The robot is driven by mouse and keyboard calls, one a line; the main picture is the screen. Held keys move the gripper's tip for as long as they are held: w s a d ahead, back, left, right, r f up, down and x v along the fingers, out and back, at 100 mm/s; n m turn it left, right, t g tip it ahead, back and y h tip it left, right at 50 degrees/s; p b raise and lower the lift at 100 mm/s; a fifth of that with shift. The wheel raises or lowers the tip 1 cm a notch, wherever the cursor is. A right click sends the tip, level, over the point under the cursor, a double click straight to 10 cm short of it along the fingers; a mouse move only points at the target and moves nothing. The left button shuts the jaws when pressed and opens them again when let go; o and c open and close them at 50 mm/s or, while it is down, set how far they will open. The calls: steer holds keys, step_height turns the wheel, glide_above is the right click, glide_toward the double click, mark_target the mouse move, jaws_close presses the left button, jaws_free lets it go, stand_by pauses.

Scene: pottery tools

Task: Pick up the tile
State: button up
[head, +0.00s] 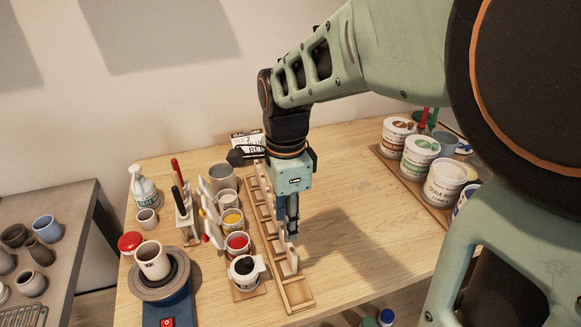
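A long wooden rack with slots (296,297) runs from front to back on the wooden table. A pale upright piece that looks like a tile (291,259) stands in it towards the front. My gripper (290,232) points down over the right side of the rack, with its fingertips close behind and above this piece. I cannot tell whether they touch it. The fingers overlap in this view, so their opening and anything between them are hidden. Other upright pale pieces farther back in the rack are partly hidden, and I cannot tell whether they are tiles.
Left of the rack stand colour pots (238,245), a tool holder (187,222), a spray bottle (143,184) and a small wheel with a cup (160,283). Labelled tubs (420,157) stand on a board at the right. The table between rack and tubs is clear.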

glide_above(289, 250)
step_height(289, 250, down, 5)
steer(key=shift+f, duration=2.9)
steer(key=shift+c, duration=0.2)
steer(key=c, duration=0.8)
